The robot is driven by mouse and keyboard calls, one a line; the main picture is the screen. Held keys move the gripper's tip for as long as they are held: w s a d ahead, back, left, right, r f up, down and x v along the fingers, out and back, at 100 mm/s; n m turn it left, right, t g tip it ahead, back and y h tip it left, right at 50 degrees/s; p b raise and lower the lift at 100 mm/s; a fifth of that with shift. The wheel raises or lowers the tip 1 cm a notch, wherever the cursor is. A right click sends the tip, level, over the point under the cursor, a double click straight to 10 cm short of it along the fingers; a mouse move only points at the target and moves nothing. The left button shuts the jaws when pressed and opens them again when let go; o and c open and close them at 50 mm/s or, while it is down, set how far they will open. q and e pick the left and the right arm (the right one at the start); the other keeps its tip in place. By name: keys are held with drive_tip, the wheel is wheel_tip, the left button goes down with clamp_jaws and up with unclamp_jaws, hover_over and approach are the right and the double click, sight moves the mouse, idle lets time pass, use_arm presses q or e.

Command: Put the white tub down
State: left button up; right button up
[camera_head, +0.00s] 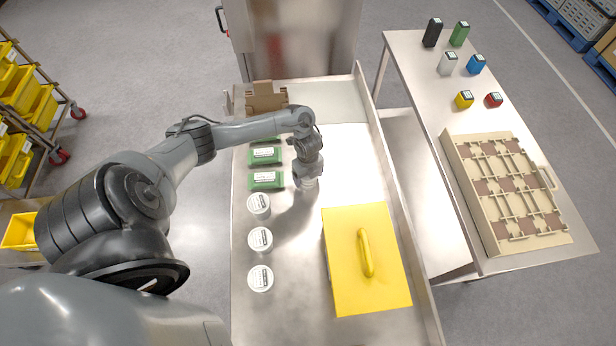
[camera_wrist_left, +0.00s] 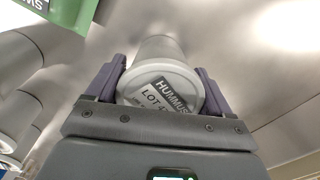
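A white tub (camera_wrist_left: 160,88) with a lid label reading HUMMUS is between the two fingers of my left gripper (camera_wrist_left: 160,92), which press against its sides. In the head view my left gripper (camera_head: 306,172) points down over the steel counter (camera_head: 295,270), with the tub (camera_head: 308,184) just below it, mostly hidden by the gripper. I cannot tell whether the tub's base touches the counter. It is right of the green packs and above the yellow box in the picture. My right gripper is not in view.
Three other white tubs (camera_head: 260,239) stand in a column at the counter's left side. Green packs (camera_head: 266,180) and a cardboard box (camera_head: 266,98) lie beyond. A yellow handled box (camera_head: 366,262) is at right. Bare steel lies around the held tub.

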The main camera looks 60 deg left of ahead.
use_arm(q)
drive_tip(key=c, duration=0.7)
drive_tip(key=shift+r, duration=0.1)
drive_tip(key=shift+c, duration=0.2)
